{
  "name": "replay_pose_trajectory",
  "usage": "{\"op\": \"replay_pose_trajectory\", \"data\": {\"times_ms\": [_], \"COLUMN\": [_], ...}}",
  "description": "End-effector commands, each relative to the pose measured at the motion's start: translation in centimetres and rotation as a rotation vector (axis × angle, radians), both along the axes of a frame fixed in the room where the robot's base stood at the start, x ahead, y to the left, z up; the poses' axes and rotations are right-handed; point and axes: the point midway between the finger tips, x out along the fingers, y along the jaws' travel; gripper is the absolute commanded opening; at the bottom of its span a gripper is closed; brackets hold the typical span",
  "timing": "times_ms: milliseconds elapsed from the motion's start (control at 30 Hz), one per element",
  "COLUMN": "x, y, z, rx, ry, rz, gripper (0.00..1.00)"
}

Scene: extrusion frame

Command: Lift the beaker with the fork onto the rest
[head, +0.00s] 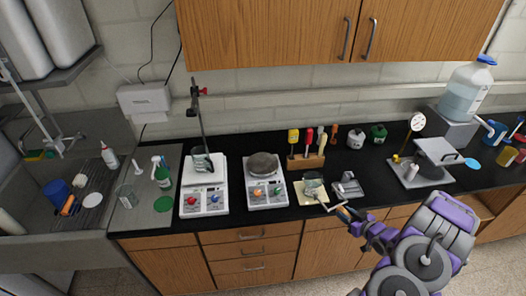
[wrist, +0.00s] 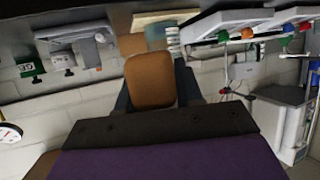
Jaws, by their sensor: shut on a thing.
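A small clear beaker (head: 313,182) stands over a pale yellow pad (head: 311,198) on the black bench. My gripper (head: 352,218) is in front of the bench edge, to the lower right of the beaker. It is shut on the fork (head: 342,211), whose tan handle (wrist: 150,80) fills the middle of the wrist view. The fork points toward the beaker; its far end reaches the beaker's base, but I cannot tell whether it bears the beaker's weight. A grey plate with a metal fixture (head: 348,187), possibly the rest, lies right of the pad.
A white hot plate (head: 264,198) with a grey bowl stands left of the pad; another (head: 205,200) holds a beaker beside a stand. A wooden tool rack (head: 305,162) is behind. Cabinets hang above.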

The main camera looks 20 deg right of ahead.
Motion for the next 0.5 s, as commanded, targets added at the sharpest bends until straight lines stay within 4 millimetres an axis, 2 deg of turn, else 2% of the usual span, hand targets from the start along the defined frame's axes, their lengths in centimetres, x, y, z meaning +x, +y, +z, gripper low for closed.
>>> {"op": "replay_pose_trajectory", "data": {"times_ms": [500], "x": [0.0], "y": [0.1], "z": [3.8], "rx": [0.001], "ry": [0.001], "rz": [0.001], "gripper": [0.00]}}
